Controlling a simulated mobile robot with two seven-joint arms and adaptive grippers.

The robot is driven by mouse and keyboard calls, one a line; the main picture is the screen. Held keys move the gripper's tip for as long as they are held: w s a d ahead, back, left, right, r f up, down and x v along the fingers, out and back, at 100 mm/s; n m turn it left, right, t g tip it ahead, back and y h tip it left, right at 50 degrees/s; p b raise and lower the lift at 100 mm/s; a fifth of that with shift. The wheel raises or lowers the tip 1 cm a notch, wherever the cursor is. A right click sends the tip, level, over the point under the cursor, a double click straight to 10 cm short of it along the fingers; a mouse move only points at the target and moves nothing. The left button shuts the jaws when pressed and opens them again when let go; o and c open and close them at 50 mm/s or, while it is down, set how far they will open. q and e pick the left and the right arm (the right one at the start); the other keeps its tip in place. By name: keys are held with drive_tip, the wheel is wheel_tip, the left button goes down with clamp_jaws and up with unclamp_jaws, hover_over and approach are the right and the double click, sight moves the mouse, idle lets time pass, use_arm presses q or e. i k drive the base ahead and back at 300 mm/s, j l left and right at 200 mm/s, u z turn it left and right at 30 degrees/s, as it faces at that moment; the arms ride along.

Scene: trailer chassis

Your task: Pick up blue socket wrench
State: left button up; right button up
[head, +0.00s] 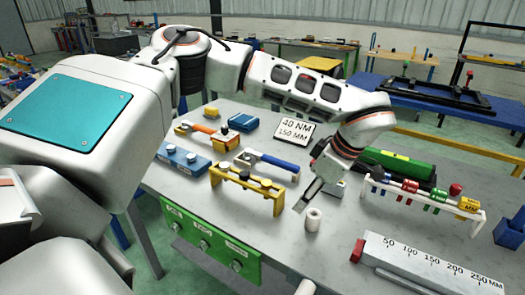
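One dark finger shows clearly beside a small white cylinder (313,220); the other finger is hard to make out. Nothing is visibly held. My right gripper is not in view.
The yellow rack (247,187) stands in front of the blue tool. An orange-handled tool (205,130) and a blue block (183,161) lie to the left. A sign (294,130) stands behind. A rack of coloured sockets (420,192) and a ruler block (430,268) are right.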

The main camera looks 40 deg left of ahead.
sight(249, 156)
drive_tip(key=i+j, duration=0.35)
drive_tip(key=j, duration=0.3)
drive_tip(key=i+j, duration=0.2)
drive_tip(key=j, duration=0.1)
